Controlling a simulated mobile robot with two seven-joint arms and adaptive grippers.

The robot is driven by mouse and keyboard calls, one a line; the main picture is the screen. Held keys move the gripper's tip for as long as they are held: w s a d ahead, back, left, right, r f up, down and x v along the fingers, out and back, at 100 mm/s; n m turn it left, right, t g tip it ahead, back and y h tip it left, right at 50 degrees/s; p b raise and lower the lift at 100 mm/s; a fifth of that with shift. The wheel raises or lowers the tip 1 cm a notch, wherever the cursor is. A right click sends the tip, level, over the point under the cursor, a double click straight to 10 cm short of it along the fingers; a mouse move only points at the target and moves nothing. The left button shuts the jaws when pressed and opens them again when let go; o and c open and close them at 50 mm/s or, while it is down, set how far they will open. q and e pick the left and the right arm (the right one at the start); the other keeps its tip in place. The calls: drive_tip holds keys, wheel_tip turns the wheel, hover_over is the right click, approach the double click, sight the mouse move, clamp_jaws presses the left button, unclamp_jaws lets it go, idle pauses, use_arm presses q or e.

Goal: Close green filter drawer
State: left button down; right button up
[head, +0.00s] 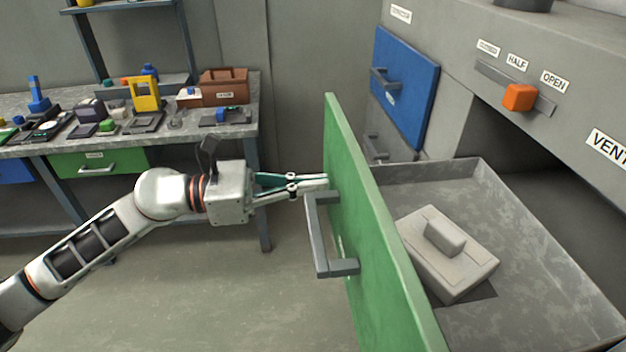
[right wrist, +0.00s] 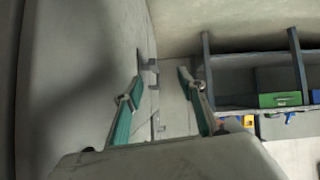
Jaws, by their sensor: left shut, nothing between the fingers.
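The green filter drawer (head: 375,230) stands pulled out from the grey cabinet, its green front facing left. A grey bar handle (head: 322,240) is on that front. A pale block-shaped filter with a raised grip (head: 447,262) lies inside the grey metal drawer tray (head: 560,270). My left gripper (head: 326,181) is shut and empty. Its tips are at the green front, just above the handle's upper end; I cannot tell if they touch. My right gripper (right wrist: 161,80) is open with nothing between its fingers, and it is outside the head view.
A blue door (head: 405,85) with a handle is on the cabinet behind the drawer. An orange slider knob (head: 518,97) sits above the tray opening. A workbench (head: 170,135) with tools and small parts stands at the back left. The floor below my left arm is clear.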

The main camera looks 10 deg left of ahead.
use_arm(q)
drive_tip(key=shift+d, duration=0.15)
drive_tip(key=shift+w+d+r, duration=0.1)
drive_tip(key=shift+w+d, duration=0.05)
drive_tip(key=shift+d, duration=0.3)
drive_tip(key=p+x, duration=0.4)
drive_tip(key=x, duration=2)
drive_tip(key=shift+w+d+f, duration=0.15)
drive_tip(key=shift+d+f, duration=0.1)
drive_tip(key=shift+d, duration=0.1)
drive_tip(key=shift+w+d, duration=0.1)
drive_tip(key=shift+d, duration=0.3)
drive_tip(key=shift+r, duration=0.1)
drive_tip(key=shift+a, duration=0.1)
